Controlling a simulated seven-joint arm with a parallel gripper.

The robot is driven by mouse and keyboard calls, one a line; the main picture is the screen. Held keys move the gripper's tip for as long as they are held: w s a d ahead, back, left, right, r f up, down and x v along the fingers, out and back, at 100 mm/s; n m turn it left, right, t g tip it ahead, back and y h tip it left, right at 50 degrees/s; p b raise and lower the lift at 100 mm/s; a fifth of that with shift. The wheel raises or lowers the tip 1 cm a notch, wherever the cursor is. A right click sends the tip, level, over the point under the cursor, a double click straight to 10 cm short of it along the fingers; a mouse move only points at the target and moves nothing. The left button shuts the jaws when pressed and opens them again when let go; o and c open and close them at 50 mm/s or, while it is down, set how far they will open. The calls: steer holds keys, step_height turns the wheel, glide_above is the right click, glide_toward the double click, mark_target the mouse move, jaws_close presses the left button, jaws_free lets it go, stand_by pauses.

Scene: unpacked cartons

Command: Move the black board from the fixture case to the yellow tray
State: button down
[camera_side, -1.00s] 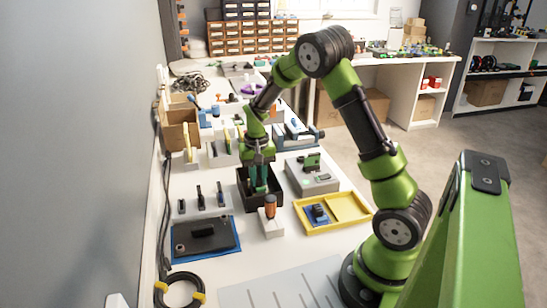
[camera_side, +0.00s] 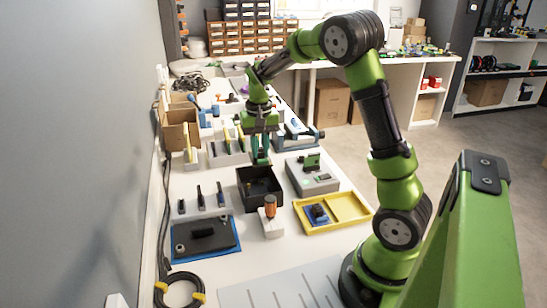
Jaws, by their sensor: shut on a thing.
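The open black box, which looks like the fixture case (camera_side: 248,198), stands in the middle of the bench. My gripper (camera_side: 261,160) hangs just above and behind its back edge, fingers pointing down. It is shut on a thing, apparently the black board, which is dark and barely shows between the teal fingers. The yellow tray (camera_side: 350,207) lies to the right and nearer the camera. Its left compartment holds a blue board with a dark part (camera_side: 319,213); its right compartment is empty.
An orange-handled tool in a white block (camera_side: 271,222) stands in front of the case. A grey box with a green part (camera_side: 313,176) stands behind the tray. A blue mat with a black plate (camera_side: 206,235) lies front left. Several upright dark tools (camera_side: 201,198) stand left.

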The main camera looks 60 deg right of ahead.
steer(key=s+d+m, duration=0.1)
steer(key=s+d, duration=0.3)
steer(key=s, duration=0.6)
steer(key=s+d+m, duration=0.1)
steer(key=s+d, duration=0.2)
steer(key=s, duration=0.6)
steer(key=shift+s+a+f+n, duration=0.35)
steer(key=shift+s+f, duration=0.7)
steer(key=shift+f, duration=0.35)
steer(key=shift+s+a+f+n, duration=0.4)
steer(key=shift+s+f, duration=0.6)
steer(key=shift+f, duration=0.45)
steer(key=shift+s+a+f+n, duration=0.35)
steer(key=shift+s+f, duration=0.7)
steer(key=shift+f, duration=0.35)
steer(key=shift+f, duration=0.15)
steer(key=shift+f, duration=1.35)
steer(key=c, duration=0.9)
jaws_free()
steer(key=shift+c, duration=0.2)
